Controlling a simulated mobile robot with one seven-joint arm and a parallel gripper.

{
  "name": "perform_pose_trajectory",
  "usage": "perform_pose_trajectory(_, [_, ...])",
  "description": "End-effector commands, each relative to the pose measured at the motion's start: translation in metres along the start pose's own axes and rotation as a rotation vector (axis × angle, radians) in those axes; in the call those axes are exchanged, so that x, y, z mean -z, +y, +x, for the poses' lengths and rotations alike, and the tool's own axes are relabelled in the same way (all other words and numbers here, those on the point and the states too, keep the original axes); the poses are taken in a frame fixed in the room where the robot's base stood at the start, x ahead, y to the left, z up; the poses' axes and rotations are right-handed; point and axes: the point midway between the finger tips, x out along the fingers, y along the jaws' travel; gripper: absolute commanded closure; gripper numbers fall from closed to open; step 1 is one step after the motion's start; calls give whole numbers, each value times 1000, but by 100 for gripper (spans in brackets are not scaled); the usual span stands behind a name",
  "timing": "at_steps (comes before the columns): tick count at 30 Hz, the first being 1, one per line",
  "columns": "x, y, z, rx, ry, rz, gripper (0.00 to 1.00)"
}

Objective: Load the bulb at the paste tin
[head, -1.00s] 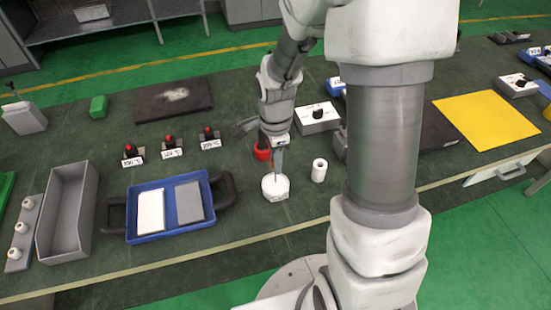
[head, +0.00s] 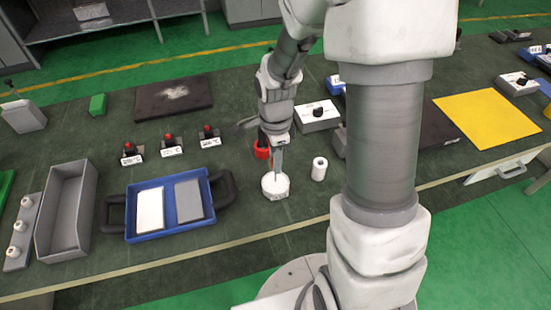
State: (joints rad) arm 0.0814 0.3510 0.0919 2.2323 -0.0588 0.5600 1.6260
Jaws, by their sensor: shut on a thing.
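The paste tin appears to be the round white container (head: 275,186) on the dark green bench, at the middle of the head view. My gripper (head: 277,150) points down just above and behind it. It is shut on a slim grey piece (head: 279,160), probably the bulb, whose lower end reaches down to the tin's top. I cannot tell whether it touches the paste. The held piece is small and partly hidden by the fingers.
A red round object (head: 262,150) is close beside my gripper on the left. A white hollow cylinder (head: 319,169) stands right of the tin. A blue tray (head: 160,237) with two plates lies left, near a grey bin (head: 65,222). A white switch box (head: 317,117) stands behind.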

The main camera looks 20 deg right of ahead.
Motion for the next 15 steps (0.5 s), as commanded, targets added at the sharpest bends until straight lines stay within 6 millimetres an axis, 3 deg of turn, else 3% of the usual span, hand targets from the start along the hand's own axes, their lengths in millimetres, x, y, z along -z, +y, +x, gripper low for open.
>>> perform_pose_trajectory(15, [0, 0, 7, 0, 0, 0, 100])
